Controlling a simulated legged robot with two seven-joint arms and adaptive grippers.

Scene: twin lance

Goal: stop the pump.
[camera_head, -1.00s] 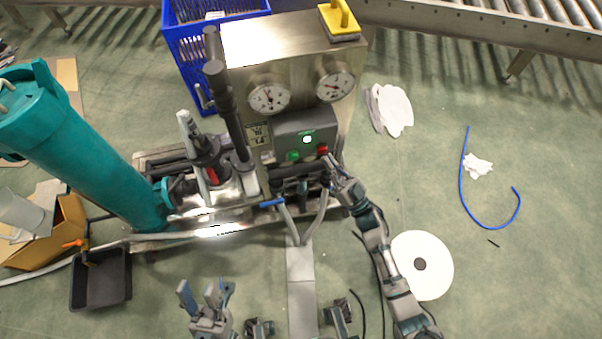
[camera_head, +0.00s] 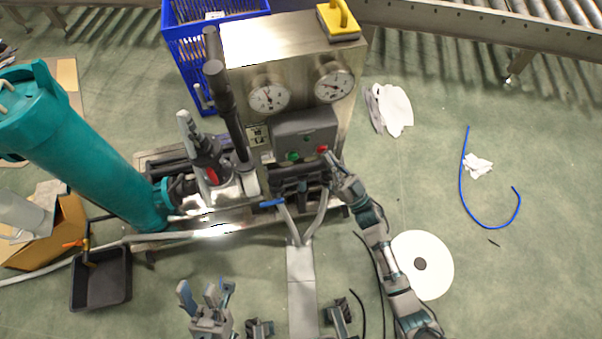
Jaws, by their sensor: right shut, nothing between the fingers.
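The pump's control box (camera_head: 303,131) is on the front of a steel cabinet (camera_head: 285,50). Its lamp is dark. A green button (camera_head: 292,156) and a red button (camera_head: 322,149) sit along its lower edge. My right gripper (camera_head: 333,161) is shut and empty, with its tips just below and right of the red button. I cannot tell whether they touch it. My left gripper (camera_head: 203,288) is open and empty, low in the view over the floor, well away from the box.
Two dial gauges (camera_head: 269,95) sit above the box. A black lever (camera_head: 229,105) and a teal cylinder (camera_head: 92,143) stand to the left. A black tray (camera_head: 101,281), white disc (camera_head: 421,264) and blue hose (camera_head: 466,196) lie on the floor. Open floor is at the right.

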